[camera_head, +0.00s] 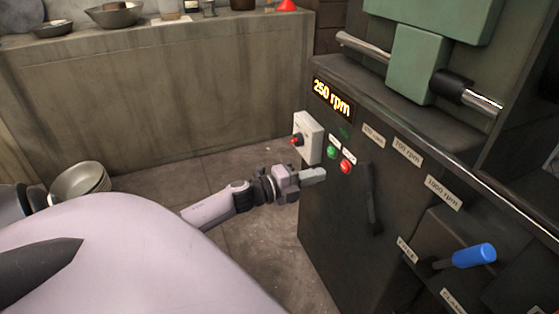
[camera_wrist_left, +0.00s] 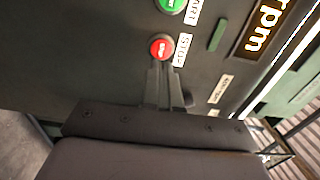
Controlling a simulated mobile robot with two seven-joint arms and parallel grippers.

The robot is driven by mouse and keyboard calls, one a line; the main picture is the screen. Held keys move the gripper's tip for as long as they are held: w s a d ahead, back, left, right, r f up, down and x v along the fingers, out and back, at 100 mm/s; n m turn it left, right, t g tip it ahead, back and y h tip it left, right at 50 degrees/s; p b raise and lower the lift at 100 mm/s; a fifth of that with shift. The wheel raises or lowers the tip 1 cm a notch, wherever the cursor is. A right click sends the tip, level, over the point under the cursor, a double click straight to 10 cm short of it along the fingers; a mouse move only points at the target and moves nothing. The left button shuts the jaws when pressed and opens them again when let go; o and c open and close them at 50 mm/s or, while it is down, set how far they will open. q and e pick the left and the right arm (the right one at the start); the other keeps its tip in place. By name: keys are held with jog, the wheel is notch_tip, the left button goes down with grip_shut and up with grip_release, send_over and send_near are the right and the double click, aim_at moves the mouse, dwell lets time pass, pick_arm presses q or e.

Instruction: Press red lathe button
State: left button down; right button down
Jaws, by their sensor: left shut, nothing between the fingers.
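The red button (camera_head: 346,166) sits on the dark front panel of the lathe (camera_head: 330,215), low and to the right of the green button (camera_head: 331,152). In the left wrist view the red button (camera_wrist_left: 161,47) has a label reading STOP beside it. My left gripper (camera_head: 322,174) is shut and empty, with its fingertips just left of and slightly below the red button in the head view. In the wrist view its fingertips (camera_wrist_left: 160,66) lie right at the button's lower edge. I cannot tell whether they touch it. My right gripper is not in view.
A grey switch box with a red knob (camera_head: 296,140) is left of the buttons. A dark lever (camera_head: 371,200) and a blue-handled lever (camera_head: 474,255) stick out to the right. A display reads 250 rpm (camera_head: 333,99). Floor is free between.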

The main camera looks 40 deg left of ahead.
pick_arm(q)
jog(key=p+v, duration=0.1)
jog(key=v, duration=0.7)
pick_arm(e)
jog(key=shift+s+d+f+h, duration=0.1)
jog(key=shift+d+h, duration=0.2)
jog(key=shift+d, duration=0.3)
pick_arm(q)
jog(key=shift+w, duration=0.1)
